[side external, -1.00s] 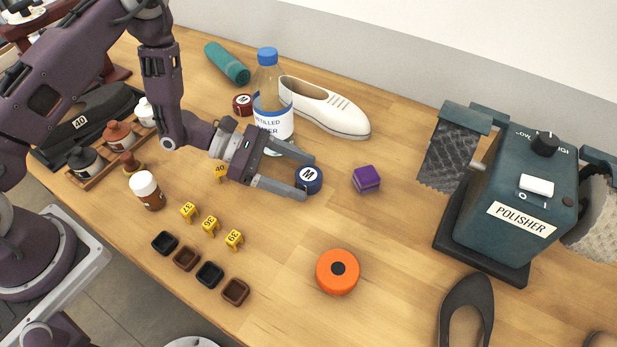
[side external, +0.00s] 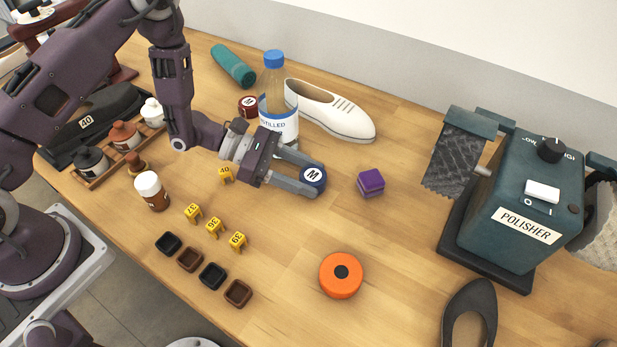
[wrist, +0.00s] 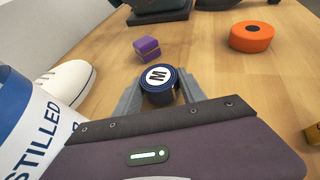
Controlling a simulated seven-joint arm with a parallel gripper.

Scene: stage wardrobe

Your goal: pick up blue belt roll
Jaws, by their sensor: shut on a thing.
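The blue belt roll (side external: 313,176) is a small dark blue coil with a white disc marked M on top. My gripper (side external: 302,175) is shut on it, with one finger on each side. In the wrist view the blue belt roll (wrist: 159,84) sits upright between the two grey fingertips (wrist: 158,92). I cannot tell whether it is clear of the table or still touching it.
A distilled water bottle (side external: 277,110) stands close beside my gripper, with a white shoe (side external: 335,112) and a dark red roll (side external: 248,106) near it. A purple block (side external: 370,183) and an orange disc (side external: 341,275) lie on open table. The polisher (side external: 515,205) stands at right.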

